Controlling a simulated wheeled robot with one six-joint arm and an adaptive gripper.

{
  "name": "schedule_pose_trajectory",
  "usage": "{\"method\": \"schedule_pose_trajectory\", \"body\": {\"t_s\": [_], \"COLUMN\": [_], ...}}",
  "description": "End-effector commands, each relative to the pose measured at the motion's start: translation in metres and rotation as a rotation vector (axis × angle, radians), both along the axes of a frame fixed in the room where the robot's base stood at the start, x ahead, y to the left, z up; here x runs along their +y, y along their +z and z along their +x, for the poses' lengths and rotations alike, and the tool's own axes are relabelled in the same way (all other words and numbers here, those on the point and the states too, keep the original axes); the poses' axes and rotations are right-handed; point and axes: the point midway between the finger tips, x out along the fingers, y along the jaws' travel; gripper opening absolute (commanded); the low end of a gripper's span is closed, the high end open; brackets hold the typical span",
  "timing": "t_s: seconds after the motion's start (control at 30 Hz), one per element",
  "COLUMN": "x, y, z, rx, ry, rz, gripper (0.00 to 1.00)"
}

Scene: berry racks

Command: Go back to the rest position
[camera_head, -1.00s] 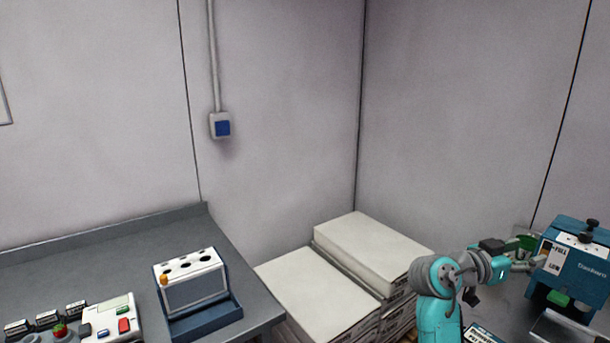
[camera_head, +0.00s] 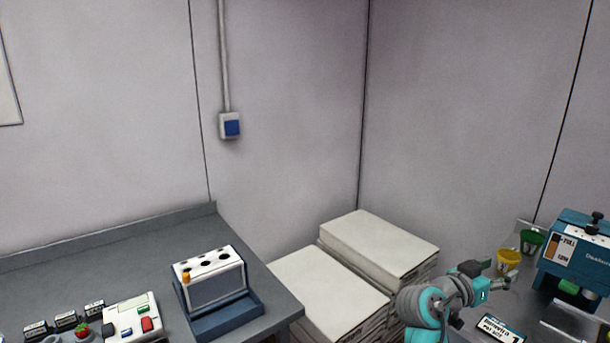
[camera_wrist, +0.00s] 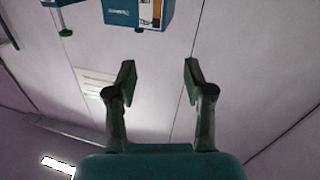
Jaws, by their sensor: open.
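My gripper (camera_wrist: 159,78) is open in the wrist view, with its two fingers apart and nothing between them. In the head view my gripper (camera_head: 503,284) is at the lower right, in front of the yellow cup and left of the blue machine. The wrist view looks past the fingers at plain wall panels, with part of the blue machine (camera_wrist: 122,12) at the top edge.
The blue machine (camera_head: 580,250) stands at the right beside a yellow cup (camera_head: 509,261) and a green cup (camera_head: 532,240). White stacks (camera_head: 378,246) fill the corner. The grey bench (camera_head: 110,258) at left holds a white rack (camera_head: 210,266) and a button panel (camera_head: 130,316).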

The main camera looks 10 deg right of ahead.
Motion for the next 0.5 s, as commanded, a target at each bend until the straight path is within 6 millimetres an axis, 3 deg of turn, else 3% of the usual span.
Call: {"method": "schedule_pose_trajectory", "body": {"t_s": [0.27,0.5], "x": [0.031,0.083], "y": [-0.068,-0.151], "z": [0.001,-0.014], "rx": [0.109,0.226], "ry": [0.176,0.419], "rz": [0.008,0.022], "gripper": [0.53,0.53]}}
